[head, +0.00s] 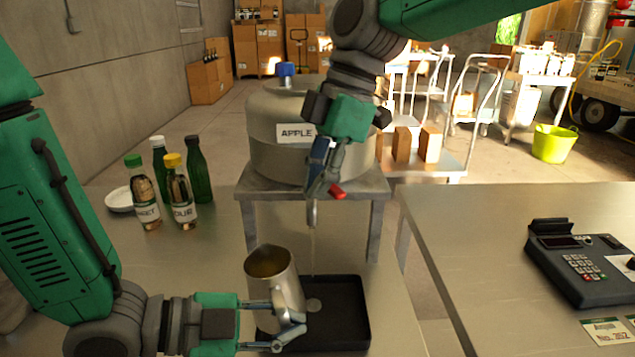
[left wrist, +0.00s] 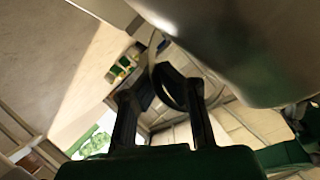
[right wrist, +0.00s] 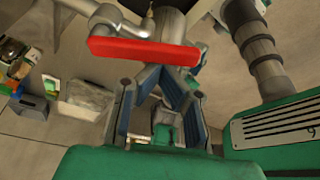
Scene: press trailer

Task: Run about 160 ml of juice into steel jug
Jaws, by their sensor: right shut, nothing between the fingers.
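The steel jug (head: 285,295) leans slightly over the black drip tray (head: 345,343), with amber liquid visible inside. My left gripper (head: 288,328) is at its handle side, its fingers closed around the handle; the jug's wall fills the top right of the left wrist view (left wrist: 245,45). The tank labelled APPLE (head: 262,160) has a tap spout (head: 311,214) with a red lever (head: 337,191). A thin pale stream falls from the spout, right of the jug's mouth. My right gripper (head: 316,185) is shut and empty beside the lever, which also crosses the right wrist view (right wrist: 145,50).
Several bottles (head: 176,190) and white plates (head: 119,200) stand on the table at the left. A card terminal (head: 580,262) sits on the right counter, whose near left part is clear.

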